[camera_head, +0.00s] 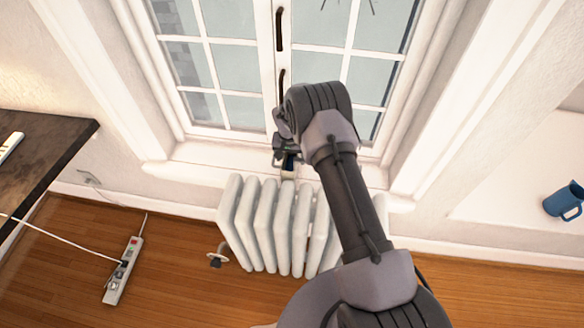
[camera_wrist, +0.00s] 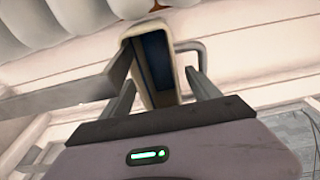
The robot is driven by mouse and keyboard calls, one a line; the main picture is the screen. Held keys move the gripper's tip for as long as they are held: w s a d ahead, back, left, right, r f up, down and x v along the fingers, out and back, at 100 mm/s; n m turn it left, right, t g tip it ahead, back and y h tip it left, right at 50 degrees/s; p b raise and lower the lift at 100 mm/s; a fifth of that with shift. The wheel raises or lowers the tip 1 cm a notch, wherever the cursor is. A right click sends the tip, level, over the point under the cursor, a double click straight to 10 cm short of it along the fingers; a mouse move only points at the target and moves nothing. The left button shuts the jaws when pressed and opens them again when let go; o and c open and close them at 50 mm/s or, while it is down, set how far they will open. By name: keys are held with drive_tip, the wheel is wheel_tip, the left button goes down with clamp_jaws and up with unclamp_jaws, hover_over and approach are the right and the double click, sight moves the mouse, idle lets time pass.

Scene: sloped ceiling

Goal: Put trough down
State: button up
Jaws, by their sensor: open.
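The trough (camera_wrist: 153,68) is a narrow, long piece with a cream rim and a dark blue inside. In the wrist view it stands between the two fingers of my gripper (camera_wrist: 160,82), which is open around it. I cannot tell whether a finger touches it. In the head view my gripper (camera_head: 286,156) is at the window sill, just above the radiator. A small dark blue and cream part of the trough (camera_head: 289,168) shows below the gripper there. The rest is hidden, and what it rests on is hard to tell.
The white radiator (camera_head: 257,225) stands under the sill (camera_head: 205,165). The window (camera_head: 240,65) with dark handles is close behind my arm. A dark table (camera_head: 45,155) is at the left, a power strip (camera_head: 123,270) on the floor, and a blue mug (camera_head: 563,201) on a white surface at the right.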

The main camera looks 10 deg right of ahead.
drive_tip(key=shift+r, duration=0.15)
clamp_jaws()
drive_tip(key=shift+r, duration=0.1)
wheel_tip(320, 180, up, 12)
drive_tip(key=p, duration=0.4)
drive_tip(key=s+a, duration=0.3)
drive_tip(key=s, duration=0.5)
drive_tip(key=s+a, duration=0.4)
drive_tip(key=s, duration=0.5)
drive_tip(key=s+d+r+n+b, duration=0.1)
drive_tip(key=d+r+n, duration=0.1)
drive_tip(key=r, duration=0.4)
drive_tip(key=s+d+r+n, duration=0.2)
drive_tip(key=d+r, duration=0.2)
drive_tip(key=r, duration=0.3)
drive_tip(key=shift+s+d+r+y+b, duration=0.2)
drive_tip(key=shift+s+y+b, duration=0.1)
drive_tip(key=shift+b, duration=0.1)
